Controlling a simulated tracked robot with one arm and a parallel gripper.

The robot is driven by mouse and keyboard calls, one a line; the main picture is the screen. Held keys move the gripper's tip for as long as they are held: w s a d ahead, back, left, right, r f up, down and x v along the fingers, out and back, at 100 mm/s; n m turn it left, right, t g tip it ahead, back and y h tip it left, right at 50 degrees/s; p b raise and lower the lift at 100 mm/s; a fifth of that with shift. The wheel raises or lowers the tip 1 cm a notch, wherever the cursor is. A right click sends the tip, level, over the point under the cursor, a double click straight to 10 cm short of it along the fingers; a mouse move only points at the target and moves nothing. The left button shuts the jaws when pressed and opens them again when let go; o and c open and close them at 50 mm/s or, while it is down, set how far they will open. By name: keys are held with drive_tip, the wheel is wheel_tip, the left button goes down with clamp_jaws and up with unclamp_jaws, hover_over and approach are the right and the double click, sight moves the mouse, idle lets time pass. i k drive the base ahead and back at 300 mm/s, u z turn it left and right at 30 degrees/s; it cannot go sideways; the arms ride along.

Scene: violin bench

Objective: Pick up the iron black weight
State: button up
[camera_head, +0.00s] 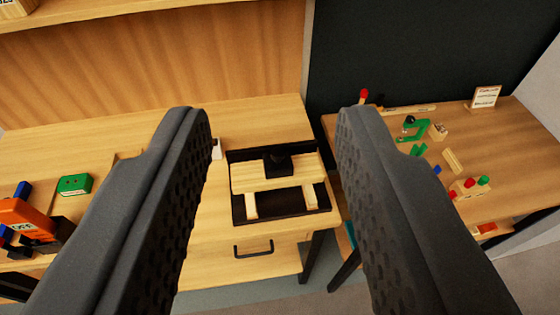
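The iron black weight (278,163) appears as a small dark block with a knob on top. It sits on a pale wooden board (245,178) in the middle of the view. The board rests across wooden strips in a black tray (238,210) on the bench. My gripper (275,125) is open and empty. Its two dark, dimpled fingers stand wide apart in the foreground, left and right of the weight in the picture. The weight is beyond the fingers, and neither finger appears to touch it.
The wooden bench (265,112) has a drawer with a black handle (253,250). A green box (75,185) and an orange item (25,217) are at the left. A second table (500,140) at the right holds green clamps, blocks and a small sign (486,96).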

sight(278, 163)
drive_tip(key=u, duration=0.45)
drive_tip(key=k, duration=1.05)
drive_tip(key=z, duration=0.45)
drive_tip(key=i, duration=1.1)
drive_tip(key=z, duration=0.65)
drive_tip(key=i, duration=0.35)
drive_tip(key=z, duration=0.1)
